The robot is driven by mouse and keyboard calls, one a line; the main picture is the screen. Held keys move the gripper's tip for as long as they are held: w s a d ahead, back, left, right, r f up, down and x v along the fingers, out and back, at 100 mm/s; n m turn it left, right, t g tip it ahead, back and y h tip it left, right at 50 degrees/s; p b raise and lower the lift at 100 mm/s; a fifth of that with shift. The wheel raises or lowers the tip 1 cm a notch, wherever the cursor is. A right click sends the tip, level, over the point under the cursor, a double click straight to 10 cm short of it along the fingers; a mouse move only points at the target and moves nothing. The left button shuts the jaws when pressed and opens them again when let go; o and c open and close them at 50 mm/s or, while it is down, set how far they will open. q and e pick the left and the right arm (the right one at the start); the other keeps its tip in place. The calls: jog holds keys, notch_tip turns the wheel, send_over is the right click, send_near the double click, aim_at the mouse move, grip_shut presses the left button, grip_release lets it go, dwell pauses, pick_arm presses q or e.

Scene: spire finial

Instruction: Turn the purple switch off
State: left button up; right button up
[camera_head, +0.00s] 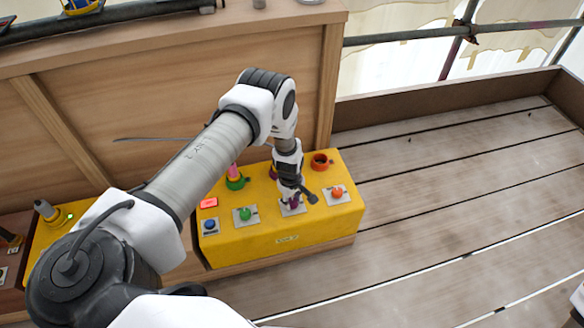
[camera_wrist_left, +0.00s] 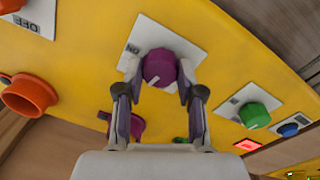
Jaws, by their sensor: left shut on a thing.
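The purple switch is a round knob on a white plate on the yellow control box (camera_head: 240,250). In the left wrist view the purple knob (camera_wrist_left: 160,68) sits between the two fingertips of my left gripper (camera_wrist_left: 160,75), which is shut on it. A white pointer mark shows on the knob, and letters on its plate (camera_wrist_left: 150,38) are partly covered. In the head view my left gripper (camera_head: 293,196) reaches down onto the box and hides most of the knob. My right gripper is not in view.
Beside the purple knob are a green knob (camera_head: 246,214), a blue button (camera_head: 209,224), an orange knob (camera_head: 337,192), a lit red indicator (camera_head: 208,203) and an orange-red ring (camera_head: 320,161). A wooden panel (camera_head: 170,95) stands behind. The plank floor (camera_head: 460,200) at right is clear.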

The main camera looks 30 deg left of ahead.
aim_at(291, 203)
pick_arm(q)
jog(key=shift+n+p, duration=0.65)
jog(key=shift+n, duration=0.55)
jog(key=o, duration=1.1)
jog(key=shift+o, duration=0.2)
jog(key=shift+r, duration=0.4)
notch_tip(291, 203, up, 11)
jog(key=shift+s, duration=0.3)
